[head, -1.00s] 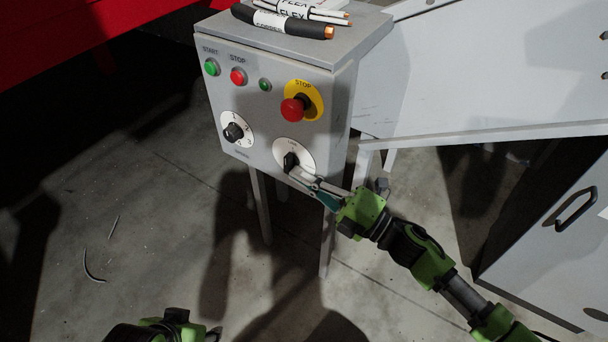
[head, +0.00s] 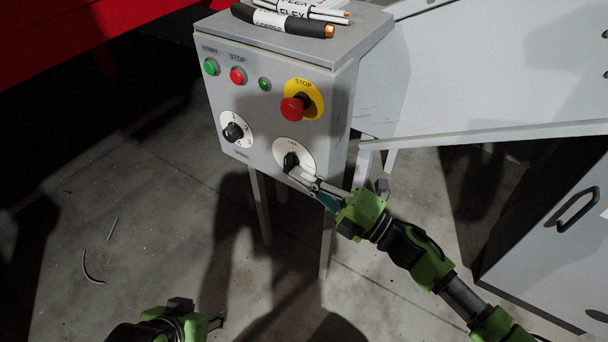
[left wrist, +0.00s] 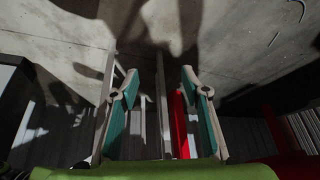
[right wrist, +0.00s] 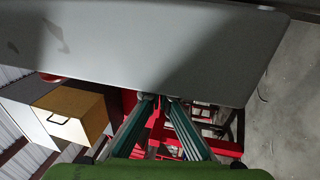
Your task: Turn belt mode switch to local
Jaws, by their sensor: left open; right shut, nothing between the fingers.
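A grey control box stands on legs in the head view. Its lower right face has a black rotary knob (head: 291,162) on a white dial (head: 308,153), which I take as the belt mode switch; its lettering is too small to read. My right gripper (head: 297,177) is shut, its fingertips right at the knob's lower side. I cannot tell whether they touch it. In the right wrist view my shut fingers (right wrist: 158,98) point at a grey surface, and the knob is hidden. My left gripper (head: 217,320) is low at the bottom edge, open and empty in the left wrist view (left wrist: 161,88).
A second rotary knob (head: 234,132) is at lower left on the box. Above are the green start button (head: 212,67), red stop button (head: 238,76) and red emergency stop (head: 294,108). Cable pieces (head: 285,22) lie on top. A grey chute (head: 470,70) is at right.

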